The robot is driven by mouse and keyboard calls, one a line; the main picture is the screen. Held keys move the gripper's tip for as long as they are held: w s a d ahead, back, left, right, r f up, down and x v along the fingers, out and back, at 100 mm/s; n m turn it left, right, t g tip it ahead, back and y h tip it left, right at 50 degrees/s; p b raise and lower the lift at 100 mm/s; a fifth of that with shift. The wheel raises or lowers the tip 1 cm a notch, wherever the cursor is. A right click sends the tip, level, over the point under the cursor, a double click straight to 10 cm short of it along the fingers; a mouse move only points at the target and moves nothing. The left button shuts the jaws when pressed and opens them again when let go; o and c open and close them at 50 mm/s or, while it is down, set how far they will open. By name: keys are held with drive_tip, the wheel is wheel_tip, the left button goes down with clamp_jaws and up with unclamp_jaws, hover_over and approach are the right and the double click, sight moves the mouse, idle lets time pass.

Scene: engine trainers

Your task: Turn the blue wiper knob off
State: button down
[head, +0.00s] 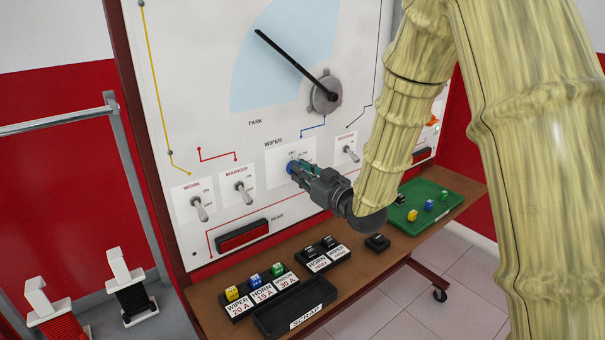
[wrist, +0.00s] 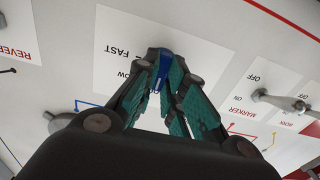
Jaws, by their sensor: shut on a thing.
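The blue wiper knob (head: 293,167) sits on the white WIPER plate (head: 274,176) of the upright panel. My gripper (head: 299,168) reaches the panel from the right, its fingers closed around the knob. In the wrist view the blue knob (wrist: 160,70) shows between the teal fingertips (wrist: 163,82). FAST and part of another label are readable beside it. The fingers cover the rest of the plate, so I cannot tell which mark the knob points to. The wiper arm (head: 290,62) stands slanted up to the left over the pale blue sector, away from the PARK label.
MARKER (head: 241,190), WORK (head: 199,206) and another toggle switch (head: 350,152) flank the knob. Below, the brown shelf (head: 215,327) bears fuse holders, a black SCRAP tray (head: 262,322) and a green tray (head: 458,206) with loose fuses.

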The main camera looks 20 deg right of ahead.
drive_tip(key=c, duration=1.5)
unclamp_jaws()
drive_tip(key=v, duration=1.2)
